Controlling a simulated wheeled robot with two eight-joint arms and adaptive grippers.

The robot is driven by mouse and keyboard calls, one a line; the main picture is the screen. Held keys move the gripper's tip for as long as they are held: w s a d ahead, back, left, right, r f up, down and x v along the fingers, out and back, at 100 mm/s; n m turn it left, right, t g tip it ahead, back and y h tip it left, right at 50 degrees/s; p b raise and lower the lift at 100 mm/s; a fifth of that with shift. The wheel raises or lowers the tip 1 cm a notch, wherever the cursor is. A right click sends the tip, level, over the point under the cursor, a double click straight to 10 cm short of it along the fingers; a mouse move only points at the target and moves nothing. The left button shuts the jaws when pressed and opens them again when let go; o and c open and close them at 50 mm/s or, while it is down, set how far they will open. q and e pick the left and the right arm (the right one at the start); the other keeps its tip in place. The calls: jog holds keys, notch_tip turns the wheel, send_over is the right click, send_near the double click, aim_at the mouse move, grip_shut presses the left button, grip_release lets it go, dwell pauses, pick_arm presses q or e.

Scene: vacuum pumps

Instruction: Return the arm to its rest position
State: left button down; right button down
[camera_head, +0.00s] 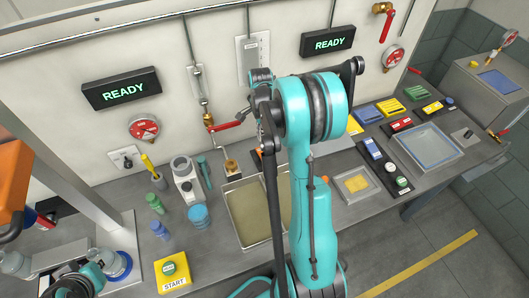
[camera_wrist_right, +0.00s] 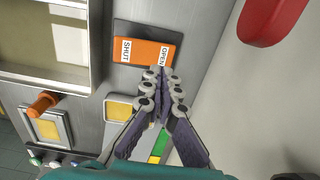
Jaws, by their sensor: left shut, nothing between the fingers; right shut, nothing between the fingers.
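My right arm (camera_head: 312,205) rises through the middle of the head view and bends over at the top; its gripper is hidden there. In the right wrist view my right gripper (camera_wrist_right: 164,78) is shut and empty, its fingertips together over the lower right part of an orange and dark plate (camera_wrist_right: 143,46) marked SHUT and OPEN. Whether they touch the plate I cannot tell. My left gripper (camera_head: 68,282) is at the bottom left of the head view, partly cut off by the frame edge, shut and empty.
A red valve lever (camera_head: 226,126) juts from the wall near my right arm. A tray (camera_head: 236,190) sits left of the arm. Bottles, a blue jar (camera_head: 199,217) and a yellow START button box (camera_head: 172,270) stand on the left bench. Trays and switch blocks fill the right bench.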

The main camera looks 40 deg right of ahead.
jog(key=shift+r, duration=0.3)
jog(key=shift+a, duration=0.1)
jog(key=s+a+r+n+t+b, duration=0.2)
jog(key=s+a+n+b, duration=0.25)
jog(key=a+n, duration=0.35)
jog(key=s+a+r+n+t+b, duration=0.4)
jog(key=a+n, duration=0.3)
jog(key=a, duration=0.4)
jog(key=s+a+f+n+t+b, duration=0.1)
jog(key=s+a+f+n+b, duration=0.2)
jog(key=s+a+f+n, duration=0.2)
jog(key=shift+s+a+f+n, duration=0.15)
jog(key=shift+s+a+n, duration=0.1)
jog(key=shift+s+n, duration=0.6)
jog(key=shift+d, duration=0.1)
